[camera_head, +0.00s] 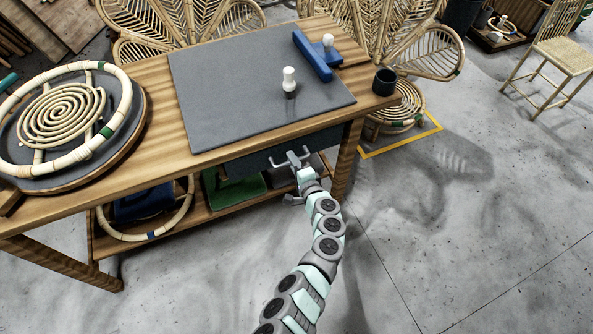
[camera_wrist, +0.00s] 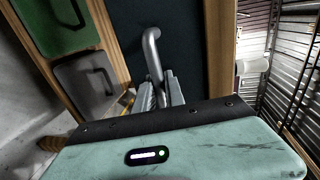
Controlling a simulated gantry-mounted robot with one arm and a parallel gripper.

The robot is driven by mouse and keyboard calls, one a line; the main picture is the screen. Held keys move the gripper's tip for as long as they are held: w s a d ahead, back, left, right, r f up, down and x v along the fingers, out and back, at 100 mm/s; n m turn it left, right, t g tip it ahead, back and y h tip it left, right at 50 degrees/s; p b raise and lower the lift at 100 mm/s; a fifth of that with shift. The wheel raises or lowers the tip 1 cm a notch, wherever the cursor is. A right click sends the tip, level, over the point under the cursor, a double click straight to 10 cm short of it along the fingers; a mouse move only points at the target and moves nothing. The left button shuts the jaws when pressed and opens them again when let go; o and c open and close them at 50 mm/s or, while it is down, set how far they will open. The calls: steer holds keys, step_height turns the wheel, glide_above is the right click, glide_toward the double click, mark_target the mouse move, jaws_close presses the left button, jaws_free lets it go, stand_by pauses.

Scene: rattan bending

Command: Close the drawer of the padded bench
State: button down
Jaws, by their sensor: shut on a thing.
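The padded bench is a wooden table (camera_head: 158,92) with a grey pad (camera_head: 235,75) on its top. Its dark drawer front (camera_head: 250,163) sits under the near edge, towards the right leg; the drawer also fills the upper middle of the wrist view (camera_wrist: 188,45). How far it stands out is hard to tell. A grey bar handle (camera_wrist: 151,48) is fixed to the drawer front. My gripper (camera_head: 297,166) reaches it from the front, and in the wrist view its fingers (camera_wrist: 160,92) are shut around the handle's near end. The fingertips are partly hidden by the handle.
A green bin (camera_head: 232,190) is on the lower shelf.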

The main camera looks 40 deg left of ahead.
steer(key=shift+f, duration=0.15)
steer(key=c, duration=1.4)
jaws_free()
steer(key=shift+a, duration=0.15)
steer(key=shift+c, duration=0.2)
steer(key=shift+d+r, duration=0.2)
steer(key=shift+r, duration=0.1)
steer(key=p+v, duration=0.3)
steer(key=v, duration=0.7)
steer(key=shift+s+d+p, duration=0.2)
steer(key=shift+p, duration=0.1)
steer(key=shift+f, duration=0.2)
